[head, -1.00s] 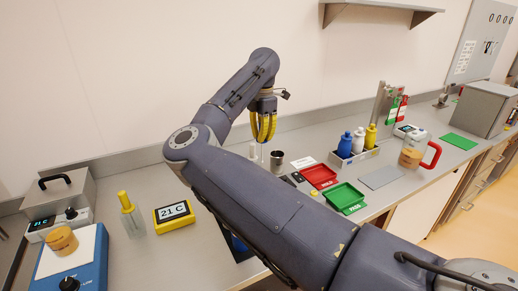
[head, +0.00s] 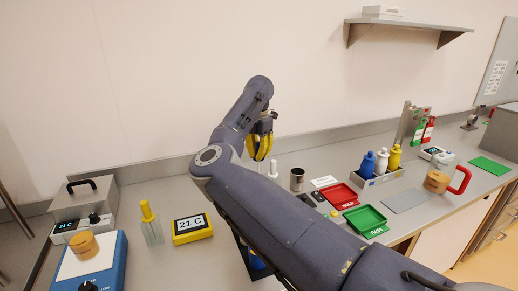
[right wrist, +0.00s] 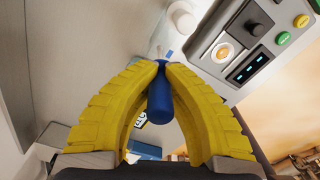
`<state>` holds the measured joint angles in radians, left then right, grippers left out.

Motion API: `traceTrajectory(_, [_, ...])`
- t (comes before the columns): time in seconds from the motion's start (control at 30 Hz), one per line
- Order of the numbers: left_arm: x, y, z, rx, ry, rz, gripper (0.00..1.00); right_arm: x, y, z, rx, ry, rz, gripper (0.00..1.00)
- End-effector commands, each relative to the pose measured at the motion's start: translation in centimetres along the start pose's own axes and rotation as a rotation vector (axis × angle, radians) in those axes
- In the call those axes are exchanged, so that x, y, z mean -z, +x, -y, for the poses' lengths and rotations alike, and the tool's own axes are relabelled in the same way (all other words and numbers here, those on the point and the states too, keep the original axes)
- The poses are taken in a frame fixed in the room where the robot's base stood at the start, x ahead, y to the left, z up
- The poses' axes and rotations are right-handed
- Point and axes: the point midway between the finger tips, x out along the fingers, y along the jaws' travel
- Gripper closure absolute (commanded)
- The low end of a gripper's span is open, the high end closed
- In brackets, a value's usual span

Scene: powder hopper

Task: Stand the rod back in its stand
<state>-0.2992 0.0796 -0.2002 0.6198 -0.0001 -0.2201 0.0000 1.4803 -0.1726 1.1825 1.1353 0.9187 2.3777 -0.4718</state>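My right gripper (head: 261,158) hangs over the bench behind my large grey arm in the head view. In the right wrist view its yellow fingers (right wrist: 162,66) close together on a blue cylindrical piece (right wrist: 160,102), seemingly the rod's grip. A clear form shows just beyond the fingertips, too faint to tell whether it is rod or stand. I cannot make out the rod's stand for certain in the head view; my arm hides part of the bench. My left gripper is in neither view.
A white bottle (head: 273,171) and metal cup (head: 297,179) stand near the gripper. A red tray (head: 339,196) and green tray (head: 365,221) lie to the right. A yellow 21 C display (head: 192,228) and yellow-topped clear piece (head: 150,222) stand left. The control box (right wrist: 254,45) shows in the wrist view.

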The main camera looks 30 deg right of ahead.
Motion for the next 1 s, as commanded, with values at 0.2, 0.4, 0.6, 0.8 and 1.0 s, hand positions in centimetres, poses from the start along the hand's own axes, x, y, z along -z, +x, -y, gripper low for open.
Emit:
traceTrajectory(0.2, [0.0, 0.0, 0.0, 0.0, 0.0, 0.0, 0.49, 0.0, 2.5, 0.0, 0.001, 0.0, 0.001, 1.0])
traceTrajectory(0.4, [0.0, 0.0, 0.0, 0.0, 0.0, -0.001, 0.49, 0.0, 4.2, 0.0, 0.0, 0.002, 0.0, 1.0])
traceTrajectory(0.6, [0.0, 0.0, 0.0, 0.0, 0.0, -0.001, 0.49, 0.0, 5.2, 0.0, 0.0, 0.001, 0.001, 1.0])
traceTrajectory(0.8, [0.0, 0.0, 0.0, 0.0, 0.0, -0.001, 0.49, 0.0, 5.5, 0.0, -0.001, 0.001, 0.0, 1.0])
traceTrajectory(1.0, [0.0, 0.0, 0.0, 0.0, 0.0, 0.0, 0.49, 0.0, 5.5, 0.0, -0.001, 0.002, 0.0, 1.0])
